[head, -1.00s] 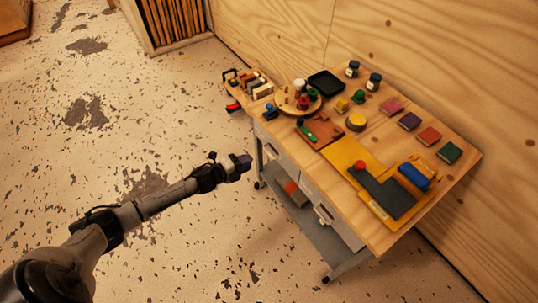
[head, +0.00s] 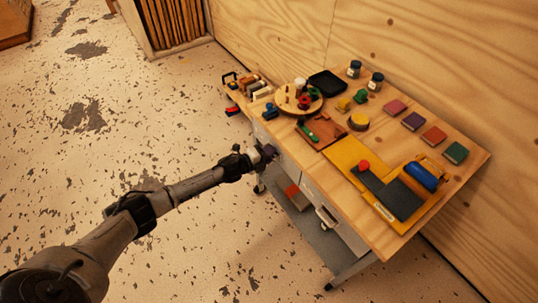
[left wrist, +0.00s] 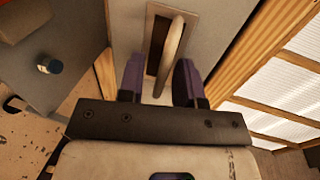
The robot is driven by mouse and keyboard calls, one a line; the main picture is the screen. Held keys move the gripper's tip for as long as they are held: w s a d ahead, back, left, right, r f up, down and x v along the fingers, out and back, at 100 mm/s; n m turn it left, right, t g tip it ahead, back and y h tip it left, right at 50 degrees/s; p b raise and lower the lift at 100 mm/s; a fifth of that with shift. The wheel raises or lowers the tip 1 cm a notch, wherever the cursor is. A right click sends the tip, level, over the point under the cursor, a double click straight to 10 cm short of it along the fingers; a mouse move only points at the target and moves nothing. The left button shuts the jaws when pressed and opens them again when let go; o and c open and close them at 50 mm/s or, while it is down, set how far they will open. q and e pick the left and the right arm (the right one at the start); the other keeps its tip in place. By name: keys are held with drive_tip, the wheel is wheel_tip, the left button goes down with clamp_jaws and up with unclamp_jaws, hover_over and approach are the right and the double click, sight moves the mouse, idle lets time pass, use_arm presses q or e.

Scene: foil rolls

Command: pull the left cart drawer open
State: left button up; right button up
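The cart's left drawer (head: 287,168) has a pale grey front under the wooden top, and it looks closed. My left gripper (head: 267,152) is right at this front and hides its handle in the head view. In the left wrist view the drawer front (left wrist: 215,35) fills the upper middle, with a pale bar handle (left wrist: 173,45) over a dark recess. My left gripper's two purple fingers (left wrist: 159,72) are open, one on each side of the handle's near end. I cannot tell whether either finger touches it. My right gripper is out of view.
The right drawer's handle (head: 326,217) is further along the front. The cart top (head: 375,235) holds jars, coloured blocks, a round wooden board (head: 290,107) and a yellow mat (head: 345,155). The lower shelf (head: 315,230) carries a reddish box. The floor left of the cart is free.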

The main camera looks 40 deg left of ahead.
use_arm(q)
clamp_jaws()
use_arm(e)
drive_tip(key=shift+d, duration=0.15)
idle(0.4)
